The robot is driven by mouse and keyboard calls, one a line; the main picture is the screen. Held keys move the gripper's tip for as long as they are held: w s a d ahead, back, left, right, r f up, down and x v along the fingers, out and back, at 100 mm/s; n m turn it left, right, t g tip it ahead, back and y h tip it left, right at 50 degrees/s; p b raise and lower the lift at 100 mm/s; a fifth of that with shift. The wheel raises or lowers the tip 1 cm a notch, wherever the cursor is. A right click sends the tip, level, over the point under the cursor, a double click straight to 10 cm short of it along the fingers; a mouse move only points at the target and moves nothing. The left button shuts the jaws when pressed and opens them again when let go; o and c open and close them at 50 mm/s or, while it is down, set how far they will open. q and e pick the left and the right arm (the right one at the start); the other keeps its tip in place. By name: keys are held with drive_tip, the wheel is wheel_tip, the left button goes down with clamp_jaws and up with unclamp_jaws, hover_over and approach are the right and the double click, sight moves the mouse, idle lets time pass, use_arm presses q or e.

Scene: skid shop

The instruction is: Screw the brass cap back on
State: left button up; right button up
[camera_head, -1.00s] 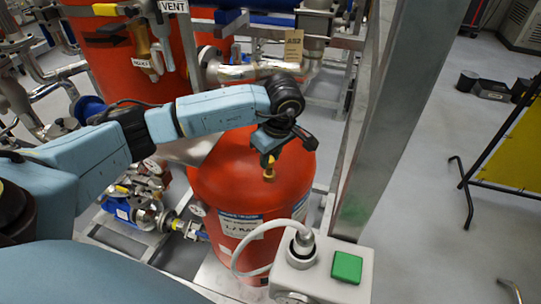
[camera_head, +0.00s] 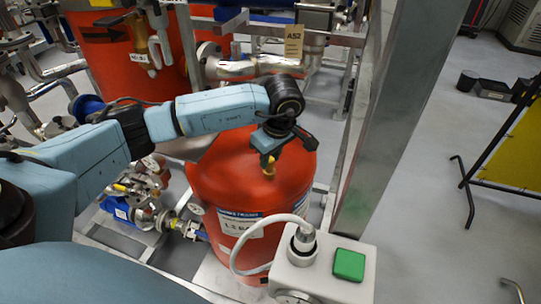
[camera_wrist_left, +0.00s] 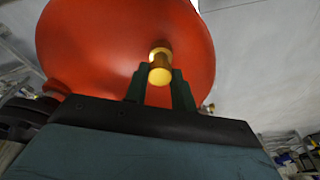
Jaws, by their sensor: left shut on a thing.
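The brass cap (camera_wrist_left: 160,72) is between the fingertips of my left gripper (camera_wrist_left: 158,88) in the left wrist view, in front of the red tank's domed top. In the head view, my left gripper (camera_head: 268,160) points down over the top of the red tank (camera_head: 225,185), shut on the cap. The small brass piece (camera_head: 269,171) shows just below the fingers, at the top of the dome. Whether the cap is seated on a thread cannot be told. My right gripper is not in view.
A grey box with a green button (camera_head: 348,265) and a white cable (camera_head: 236,255) stands in front of the tank. A metal post (camera_head: 385,120) rises close to its right. Pipes and valves (camera_head: 145,205) crowd the left. A tag (camera_head: 293,42) hangs behind.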

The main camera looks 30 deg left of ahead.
use_arm(q)
drive_tip(key=shift+f, duration=0.25)
idle(0.3)
drive_tip(key=shift+f+b, duration=0.55)
drive_tip(key=shift+b, duration=0.1)
idle(0.5)
drive_tip(key=shift+f+m+b, duration=0.1)
drive_tip(key=shift+m+b, duration=0.65)
drive_tip(key=shift+m, duration=0.35)
drive_tip(key=m+t+b, duration=0.1)
drive_tip(key=m+b, duration=0.1)
drive_tip(key=m, duration=0.2)
drive_tip(key=shift+h, duration=0.3)
drive_tip(key=m+b, duration=0.2)
drive_tip(key=m, duration=0.2)
drive_tip(key=shift+t+h, duration=0.3)
drive_tip(key=shift+h, duration=0.1)
drive_tip(key=shift+r+m, duration=0.25)
drive_tip(key=shift+m, duration=0.45)
drive_tip(key=shift+c, duration=0.3)
